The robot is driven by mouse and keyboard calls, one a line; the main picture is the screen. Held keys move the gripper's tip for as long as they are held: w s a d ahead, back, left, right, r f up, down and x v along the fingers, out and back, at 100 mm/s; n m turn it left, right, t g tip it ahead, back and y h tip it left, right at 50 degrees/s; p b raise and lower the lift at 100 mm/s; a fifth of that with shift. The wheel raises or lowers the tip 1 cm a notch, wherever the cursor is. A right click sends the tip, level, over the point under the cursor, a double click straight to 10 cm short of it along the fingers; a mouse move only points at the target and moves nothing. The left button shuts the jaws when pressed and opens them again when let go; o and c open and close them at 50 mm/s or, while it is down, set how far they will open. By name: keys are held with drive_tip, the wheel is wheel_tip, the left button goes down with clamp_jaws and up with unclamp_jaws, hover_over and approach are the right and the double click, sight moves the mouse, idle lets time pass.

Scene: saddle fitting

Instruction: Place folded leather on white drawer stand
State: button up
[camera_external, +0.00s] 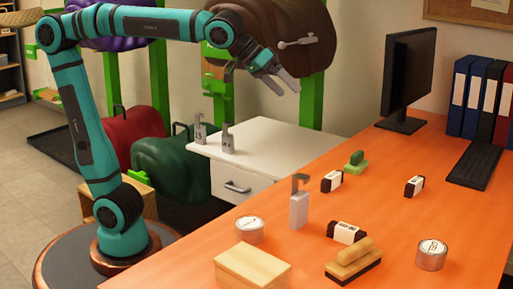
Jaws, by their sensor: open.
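The white drawer stand (262,143) stands in the middle behind the orange desk, its drawer front and handle facing forward. Two small grey hooked pieces with number marks (228,140) stand on its left part; the rest of its top is bare. My gripper (283,86) is open and empty, high above the stand and in front of a large brown saddle-like form (318,25). I cannot surely pick out the folded leather; a tan flat block (252,268) at the desk's front left has a seam along its side, but its material is unclear.
The orange desk (400,215) holds round tins, a brush (354,259), stamps, a grey upright tool (299,205), a monitor (408,75), a keyboard (474,165) and binders. Green posts (314,100) rise behind the stand. Red (133,135) and dark green (172,162) saddle-like forms are left of it.

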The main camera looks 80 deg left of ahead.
drive_tip(key=w+d+f+n+g+y, duration=0.1)
drive_tip(key=w+d+f+g, duration=0.15)
drive_tip(key=d, duration=0.45)
drive_tip(key=w+d+f+n+g+y, duration=0.1)
drive_tip(key=w+d+f, duration=0.25)
drive_tip(key=d, duration=0.35)
drive_tip(key=n+g+y, duration=0.1)
drive_tip(key=n+y, duration=0.2)
drive_tip(key=y, duration=0.1)
approach(347, 227)
drive_tip(key=x, duration=0.5)
drive_tip(key=shift+a+r, duration=0.15)
drive_tip(key=shift+a, duration=0.05)
drive_tip(key=shift+d+x, duration=0.15)
drive_tip(key=shift+x, duration=1.25)
drive_tip(key=shift+d+x, duration=0.1)
drive_tip(key=shift+x, duration=1.3)
drive_tip(key=c, duration=0.9)
